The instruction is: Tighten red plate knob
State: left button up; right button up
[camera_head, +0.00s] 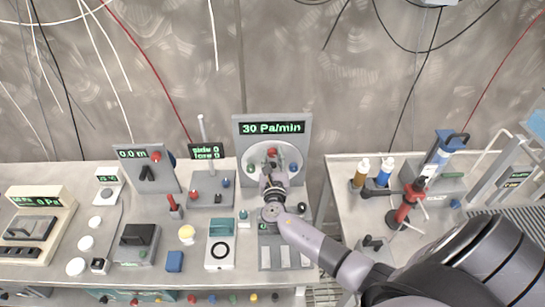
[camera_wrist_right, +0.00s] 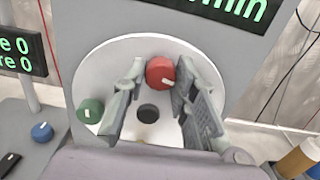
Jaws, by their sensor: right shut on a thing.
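The red plate knob (camera_wrist_right: 160,74) sits at the top of a round pale plate (camera_wrist_right: 108,60) on a grey upright panel. It also shows in the head view (camera_head: 272,152). My right gripper (camera_head: 271,167) reaches the plate from the front and below. In the right wrist view its two fingers (camera_wrist_right: 160,66) stand on either side of the red knob, shut on it. A white mark on the knob points to the lower right. A green knob (camera_wrist_right: 90,110) is at the left of the plate, and a dark hole is at its middle. My left gripper is not in view.
A display (camera_head: 273,128) above the plate reads 30 Pa/min. A blue knob (camera_head: 293,167) is at the plate's right. A grey box with small knobs (camera_head: 211,190) stands to the left. A red valve stand (camera_head: 405,207) and bottles (camera_head: 361,172) stand on the right table.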

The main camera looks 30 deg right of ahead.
grip_shut()
jog(key=m+b, duration=0.2)
jog(key=b, duration=0.1)
jog(key=shift+f+m, duration=0.25)
jog(key=shift+m, duration=0.15)
jog(key=m+b, duration=0.4)
jog(key=m, duration=0.1)
jog(key=shift+b, duration=0.3)
jog(key=m+b, duration=0.3)
jog(key=m, duration=0.1)
jog(key=shift+r+m+b, duration=0.2)
jog(key=shift+m+b, duration=1.05)
jog(key=shift+m, duration=0.65)
